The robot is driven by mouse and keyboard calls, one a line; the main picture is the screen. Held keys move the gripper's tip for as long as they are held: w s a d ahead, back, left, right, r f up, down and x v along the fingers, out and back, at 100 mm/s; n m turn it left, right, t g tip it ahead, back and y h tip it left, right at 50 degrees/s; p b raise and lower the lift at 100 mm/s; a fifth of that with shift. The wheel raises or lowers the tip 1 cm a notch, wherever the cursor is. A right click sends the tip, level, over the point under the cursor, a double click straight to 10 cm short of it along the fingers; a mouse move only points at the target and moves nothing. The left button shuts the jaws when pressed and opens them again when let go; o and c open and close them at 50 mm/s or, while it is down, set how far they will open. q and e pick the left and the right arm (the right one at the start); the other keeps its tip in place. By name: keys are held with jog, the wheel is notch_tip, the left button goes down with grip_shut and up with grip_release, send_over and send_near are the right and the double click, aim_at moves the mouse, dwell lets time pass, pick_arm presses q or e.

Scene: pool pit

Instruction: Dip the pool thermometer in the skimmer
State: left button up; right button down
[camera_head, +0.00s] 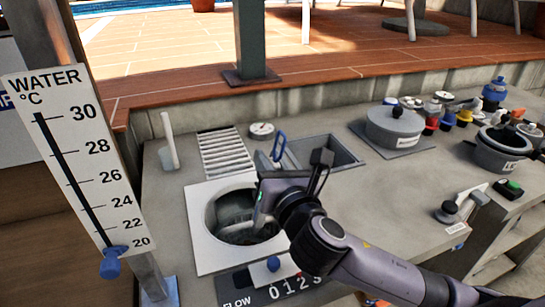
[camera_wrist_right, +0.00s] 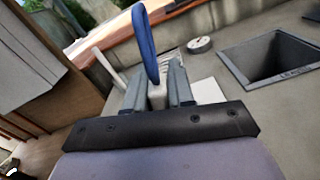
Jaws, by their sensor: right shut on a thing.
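The pool thermometer has a blue loop handle (camera_head: 279,146) that rises above my right gripper (camera_head: 259,208). In the right wrist view the blue loop (camera_wrist_right: 145,42) stands up from between the two grey fingers of the gripper (camera_wrist_right: 160,82), which is shut on its pale body. The skimmer is a round opening in a white square frame (camera_head: 205,250), with water inside. In the head view my right gripper is over the right side of this opening. The thermometer's lower end is hidden, so I cannot tell whether it touches the water. My left gripper is not in view.
A slatted grate (camera_head: 224,152), a round gauge (camera_head: 262,130) and an open dark bin (camera_head: 330,151) lie behind the skimmer. A white upright tube (camera_head: 168,142) stands at left, near the large WATER scale (camera_head: 78,160). Lidded pots (camera_head: 394,125) stand right.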

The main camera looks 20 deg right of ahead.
notch_tip(320, 180, down, 6)
jog(key=a+b, duration=0.1)
jog(key=b, duration=0.2)
jog(key=shift+a, duration=0.3)
jog(key=shift+f, duration=0.1)
dwell(1.6)
dwell(4.4)
